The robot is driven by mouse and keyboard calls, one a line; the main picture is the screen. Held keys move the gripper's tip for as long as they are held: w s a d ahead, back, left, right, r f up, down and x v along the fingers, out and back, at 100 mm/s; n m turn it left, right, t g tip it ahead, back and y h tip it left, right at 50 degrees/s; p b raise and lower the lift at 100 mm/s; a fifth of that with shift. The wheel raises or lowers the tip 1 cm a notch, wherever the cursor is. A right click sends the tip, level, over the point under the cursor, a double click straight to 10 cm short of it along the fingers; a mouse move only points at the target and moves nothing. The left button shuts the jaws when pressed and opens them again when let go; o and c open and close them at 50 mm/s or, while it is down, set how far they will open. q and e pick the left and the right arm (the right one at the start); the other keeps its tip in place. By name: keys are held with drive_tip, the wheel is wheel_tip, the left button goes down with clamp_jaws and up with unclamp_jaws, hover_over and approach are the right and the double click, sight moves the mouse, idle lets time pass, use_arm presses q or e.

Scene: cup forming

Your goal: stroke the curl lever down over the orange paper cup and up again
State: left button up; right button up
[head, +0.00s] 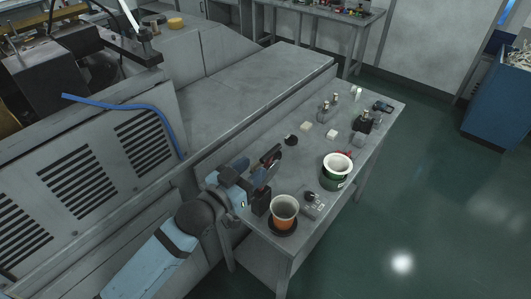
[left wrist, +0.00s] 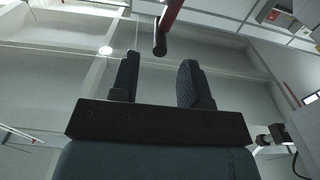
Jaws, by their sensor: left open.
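The orange paper cup (head: 285,222) stands upright with its open rim up, on a round black base at the near end of the narrow grey table. A black upright block (head: 261,202) stands just left of it. My left gripper (head: 266,170) is above and behind the cup, beside a dark red and black lever part. In the left wrist view my left gripper (left wrist: 160,72) is open, with nothing between its fingers. A red bar with a black round grip, seemingly the curl lever (left wrist: 162,38), shows just beyond the fingertips. Contact cannot be told. My right gripper is not in view.
A small control box (head: 314,206) is right of the orange cup. Small fixtures stand at the far end.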

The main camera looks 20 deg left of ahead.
sight(266, 155)
use_arm(q)
drive_tip(key=p+x, duration=0.1)
drive_tip(key=x, duration=0.4)
drive_tip(key=shift+w+d, duration=0.15)
drive_tip(key=shift+w, duration=0.2)
clamp_jaws()
